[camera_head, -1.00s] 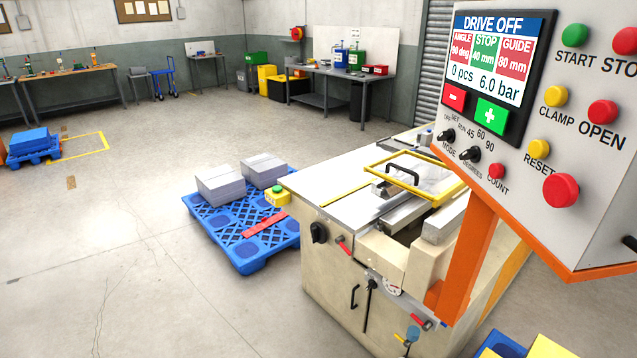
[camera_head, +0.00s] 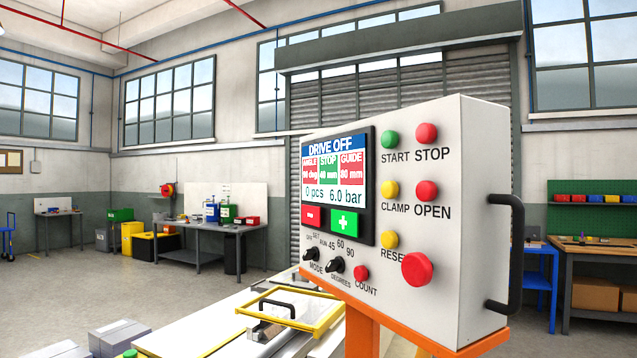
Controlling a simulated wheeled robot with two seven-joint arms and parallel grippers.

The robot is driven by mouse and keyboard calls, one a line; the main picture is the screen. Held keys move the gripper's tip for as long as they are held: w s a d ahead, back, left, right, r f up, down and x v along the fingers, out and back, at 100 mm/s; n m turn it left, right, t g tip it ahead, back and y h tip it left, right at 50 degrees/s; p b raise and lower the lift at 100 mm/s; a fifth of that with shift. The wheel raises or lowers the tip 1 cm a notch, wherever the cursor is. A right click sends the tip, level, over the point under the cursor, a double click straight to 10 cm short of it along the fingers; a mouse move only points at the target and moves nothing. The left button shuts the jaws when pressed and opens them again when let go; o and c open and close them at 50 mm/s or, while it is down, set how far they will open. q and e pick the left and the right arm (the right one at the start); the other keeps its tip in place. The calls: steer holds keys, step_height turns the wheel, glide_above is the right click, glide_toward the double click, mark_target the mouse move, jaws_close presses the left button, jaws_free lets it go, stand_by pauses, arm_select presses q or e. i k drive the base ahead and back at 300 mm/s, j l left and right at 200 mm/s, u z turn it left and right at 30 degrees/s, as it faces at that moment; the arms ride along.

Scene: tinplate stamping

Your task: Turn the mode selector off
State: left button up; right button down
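The mode selector (camera_head: 312,254) is a small black knob at the lower left of the control panel (camera_head: 480,250). Labels OFF, SET and RUN sit around it; it is too small to tell surely which one its pointer faces. The degrees selector (camera_head: 336,265), a similar black knob, is just to its right. The panel's screen (camera_head: 337,185) reads DRIVE OFF, 0 pcs and 6.0 bar. Neither of my grippers shows in the head view.
The panel stands on an orange post (camera_head: 361,332) above the machine table with its yellow-framed guard (camera_head: 292,309). A black handle (camera_head: 508,250) sticks out on the panel's right side. Push buttons, including a large red one (camera_head: 417,269), fill its right half. Grey blocks (camera_head: 118,337) are lower left.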

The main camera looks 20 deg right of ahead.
mark_target(313, 253)
steer(key=z, duration=1.6)
steer(key=k+j+z, duration=0.1)
steer(key=j, duration=0.2)
steer(key=k+j, duration=0.15)
steer(key=j, duration=0.15)
steer(key=j+z, duration=0.15)
steer(key=j, duration=0.3)
steer(key=k+j+z, duration=0.1)
steer(key=j, duration=0.3)
steer(key=k+j+z, duration=0.15)
steer(key=j, duration=0.3)
steer(key=j+z, duration=0.1)
steer(key=j, duration=0.35)
steer(key=i+j+z, duration=0.1)
steer(key=j, duration=0.25)
steer(key=i+j+z, duration=0.1)
steer(key=j, duration=0.25)
steer(key=i+j+z, duration=0.25)
steer(key=j, duration=0.45)
steer(key=i+j+z, duration=0.1)
steer(key=j, duration=0.3)
steer(key=i, duration=0.1)
